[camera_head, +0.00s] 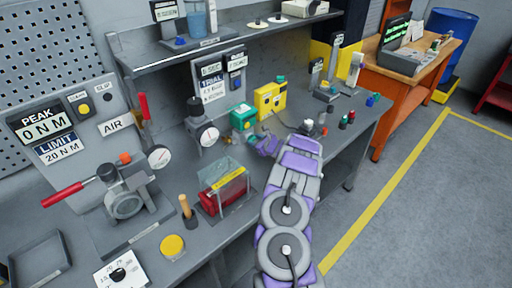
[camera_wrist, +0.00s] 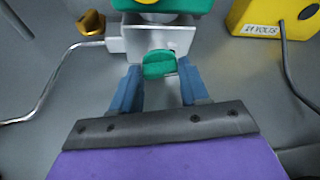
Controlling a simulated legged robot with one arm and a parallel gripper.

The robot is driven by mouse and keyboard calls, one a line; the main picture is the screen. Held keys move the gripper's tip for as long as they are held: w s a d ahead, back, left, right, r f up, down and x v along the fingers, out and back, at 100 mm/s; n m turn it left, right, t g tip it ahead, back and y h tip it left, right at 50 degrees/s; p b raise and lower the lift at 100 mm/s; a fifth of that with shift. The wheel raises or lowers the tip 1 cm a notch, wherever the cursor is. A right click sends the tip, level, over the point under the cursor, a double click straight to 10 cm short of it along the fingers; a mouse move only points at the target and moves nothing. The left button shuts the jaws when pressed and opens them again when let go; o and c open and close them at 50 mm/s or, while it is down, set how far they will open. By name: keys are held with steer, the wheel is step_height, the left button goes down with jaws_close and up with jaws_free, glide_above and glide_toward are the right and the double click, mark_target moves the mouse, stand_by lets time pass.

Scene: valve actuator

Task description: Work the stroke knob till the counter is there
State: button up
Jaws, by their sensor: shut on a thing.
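The green stroke knob (camera_wrist: 160,65) shows in the wrist view, in front of a grey metal bracket (camera_wrist: 180,38) under a green housing (camera_wrist: 190,5). My gripper (camera_wrist: 158,72) has its two blue fingers on either side of the knob and is shut on it. In the head view my gripper (camera_head: 264,145) reaches the green actuator (camera_head: 243,116) on the bench; the knob is hidden or too small to tell there. A panel with white-lettered readouts (camera_head: 212,88) stands behind; its small figures are hard to read, and I cannot tell which is the counter.
A yellow box (camera_head: 270,98) stands right of the actuator, with a cable near it. A gauge on a stand (camera_head: 207,133) and a red part under a clear cover (camera_head: 226,190) are to the left. In the wrist view a bent metal rod (camera_wrist: 50,85) lies left of the bracket.

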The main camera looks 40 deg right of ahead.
steer(key=n+b, duration=0.1)
steer(key=b, duration=0.1)
steer(key=h+b, duration=0.1)
steer(key=b, duration=0.1)
steer(key=n+b, duration=0.1)
steer(key=b, duration=0.1)
steer(key=shift+a+f+n+t+h, duration=0.25)
steer(key=shift+a+n+t+h, duration=0.05)
steer(key=shift+h, duration=0.1)
steer(key=shift+r+n+h+b, duration=0.1)
steer(key=shift+n+h+b, duration=0.3)
steer(key=shift+n+b, duration=0.15)
steer(key=shift+a+n+t+h, duration=0.15)
steer(key=shift+n+t+h, duration=0.15)
steer(key=shift+n, duration=0.45)
steer(key=o, duration=1.1)
steer(key=shift+f, duration=0.2)
steer(key=shift+c, duration=0.2)
